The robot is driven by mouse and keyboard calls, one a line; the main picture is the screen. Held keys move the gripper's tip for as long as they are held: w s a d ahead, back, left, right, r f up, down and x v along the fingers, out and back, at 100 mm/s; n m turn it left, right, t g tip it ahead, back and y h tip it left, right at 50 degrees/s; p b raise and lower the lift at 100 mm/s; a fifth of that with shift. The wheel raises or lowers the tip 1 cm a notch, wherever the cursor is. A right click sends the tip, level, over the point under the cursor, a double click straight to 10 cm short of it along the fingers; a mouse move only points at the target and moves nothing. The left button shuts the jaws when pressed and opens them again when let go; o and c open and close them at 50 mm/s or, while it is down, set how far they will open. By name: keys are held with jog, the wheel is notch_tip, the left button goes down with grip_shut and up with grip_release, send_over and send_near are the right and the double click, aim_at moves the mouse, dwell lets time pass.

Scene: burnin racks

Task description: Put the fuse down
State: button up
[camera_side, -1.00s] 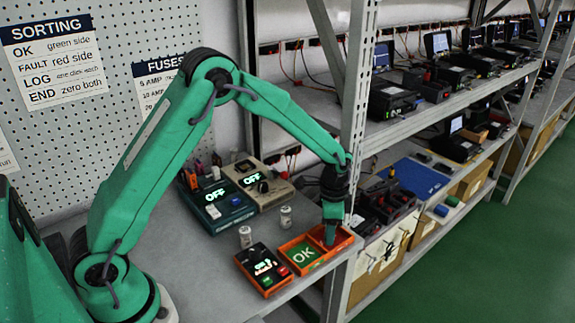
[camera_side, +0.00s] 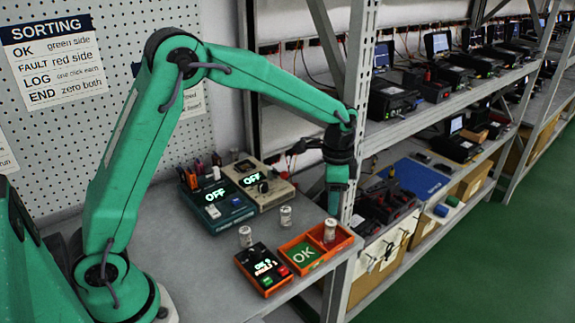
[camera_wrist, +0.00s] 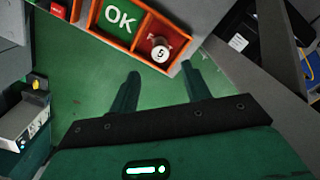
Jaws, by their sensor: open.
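A small pale cylindrical fuse (camera_side: 330,231) stands upright in the red right-hand compartment of the orange tray (camera_side: 350,244). In the wrist view the fuse (camera_wrist: 160,50) shows its round marked end, inside the red compartment next to the green OK compartment (camera_wrist: 120,17). My gripper (camera_side: 334,209) is above the red compartment, clear of the fuse. In the wrist view my gripper (camera_wrist: 160,72) has its two fingers spread apart with nothing between them.
An orange counter box (camera_side: 262,269) with a lit display is left of the tray. Two testers reading OFF (camera_side: 216,197) (camera_side: 258,182) stand further back. A shelf post (camera_side: 352,130) rises close to my gripper.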

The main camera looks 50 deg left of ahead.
jog(key=shift+r, duration=1.2)
jog(key=s+a+r+n+t, duration=0.3)
jog(key=s+a+r+n, duration=0.1)
jog(key=s+r, duration=0.75)
jog(key=s+a+n+t, duration=0.2)
jog(key=s+n, duration=0.3)
jog(key=s, duration=0.9)
jog(key=shift+s+f+t, duration=0.2)
jog(key=shift+f+t, duration=0.1)
jog(key=shift+f, duration=0.15)
